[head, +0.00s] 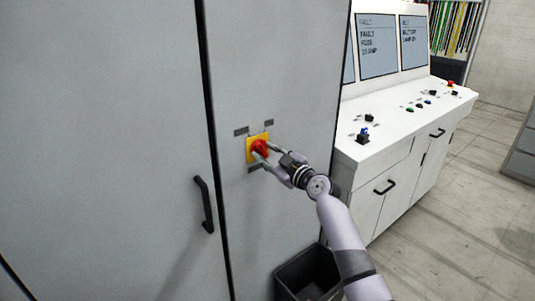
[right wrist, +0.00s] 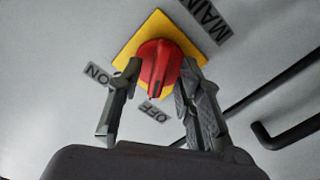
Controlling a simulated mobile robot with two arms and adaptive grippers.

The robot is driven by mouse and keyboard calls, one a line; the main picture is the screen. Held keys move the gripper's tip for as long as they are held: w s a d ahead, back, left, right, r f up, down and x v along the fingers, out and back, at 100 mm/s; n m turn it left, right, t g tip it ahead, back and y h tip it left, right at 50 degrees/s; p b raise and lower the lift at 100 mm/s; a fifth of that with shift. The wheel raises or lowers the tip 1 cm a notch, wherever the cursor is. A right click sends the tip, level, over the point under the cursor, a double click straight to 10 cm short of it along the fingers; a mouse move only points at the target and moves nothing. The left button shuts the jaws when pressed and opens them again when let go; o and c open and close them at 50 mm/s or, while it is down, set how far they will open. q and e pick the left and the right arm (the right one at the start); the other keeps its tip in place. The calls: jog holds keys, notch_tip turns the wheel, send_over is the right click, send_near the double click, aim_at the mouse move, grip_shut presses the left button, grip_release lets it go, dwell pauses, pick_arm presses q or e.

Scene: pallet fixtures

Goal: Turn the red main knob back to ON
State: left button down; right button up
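The red main knob (head: 260,149) sits on a yellow square plate (head: 250,156) on the grey cabinet door. In the right wrist view the red knob (right wrist: 160,64) has its ridge and dark mark pointing toward the OFF label (right wrist: 154,113). The ON label (right wrist: 98,74) is left of the plate. My right gripper (head: 266,153) is at the knob, one finger on each side. Its fingers stand wide apart, with gaps beside the ridge; whether they touch the knob's round body is unclear. My left gripper is out of view.
A black door handle (head: 204,204) is left of the knob. A dark bin (head: 311,272) stands on the floor below my right arm. A white control desk (head: 400,125) with buttons and screens stands to the right. Open floor lies at the lower right.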

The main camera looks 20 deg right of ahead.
grip_shut()
dwell(0.3)
jog(key=shift+f+m, duration=0.1)
jog(key=shift+m, duration=0.3)
jog(key=shift+b, duration=0.45)
jog(key=m+b, duration=0.1)
jog(key=m, duration=0.1)
jog(key=shift+m, duration=0.4)
jog(key=m, duration=0.3)
jog(key=shift+m, duration=0.3)
jog(key=m, duration=0.4)
jog(key=shift+m, duration=0.3)
